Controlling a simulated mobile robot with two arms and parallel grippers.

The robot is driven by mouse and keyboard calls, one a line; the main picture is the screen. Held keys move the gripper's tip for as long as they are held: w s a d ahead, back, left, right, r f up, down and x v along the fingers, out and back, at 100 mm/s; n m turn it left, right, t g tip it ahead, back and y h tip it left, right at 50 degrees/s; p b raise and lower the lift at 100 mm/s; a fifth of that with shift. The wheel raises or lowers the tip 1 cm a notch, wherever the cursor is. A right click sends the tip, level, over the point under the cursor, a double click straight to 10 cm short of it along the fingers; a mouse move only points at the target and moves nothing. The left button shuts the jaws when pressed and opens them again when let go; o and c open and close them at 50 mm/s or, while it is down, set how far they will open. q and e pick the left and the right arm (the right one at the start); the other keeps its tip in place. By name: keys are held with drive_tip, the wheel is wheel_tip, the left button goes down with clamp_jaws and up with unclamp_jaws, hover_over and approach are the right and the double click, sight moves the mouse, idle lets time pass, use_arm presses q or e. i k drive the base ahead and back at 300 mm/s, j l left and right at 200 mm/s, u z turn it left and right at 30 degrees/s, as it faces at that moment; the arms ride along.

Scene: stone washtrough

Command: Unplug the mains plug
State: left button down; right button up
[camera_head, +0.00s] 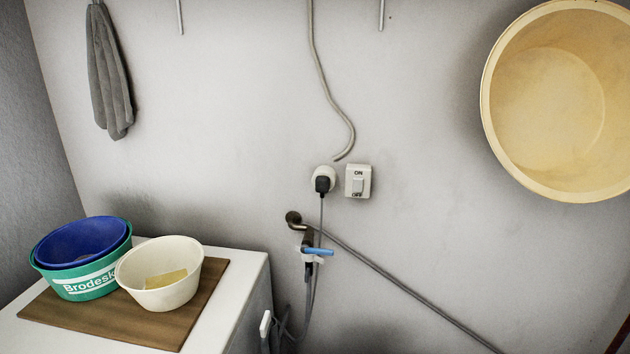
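The black mains plug (322,184) sits in a round white wall socket (323,173) at the middle of the wall. Its grey cord (321,215) hangs straight down from it, passing the tap. A white switch box (358,181) marked ON and OFF is mounted just to the right of the socket, close beside it. Neither of my grippers shows in this view.
A tap (306,238) with a blue handle and a grey hose (400,282) is below the socket. At lower left, a white cabinet top (248,262) bears a wooden board (120,322), a cream bowl (138,265) and stacked tubs (85,287). A large yellow basin (560,100) hangs at right.

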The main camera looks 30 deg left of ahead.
sight(322, 183)
drive_tip(key=u, duration=0.95)
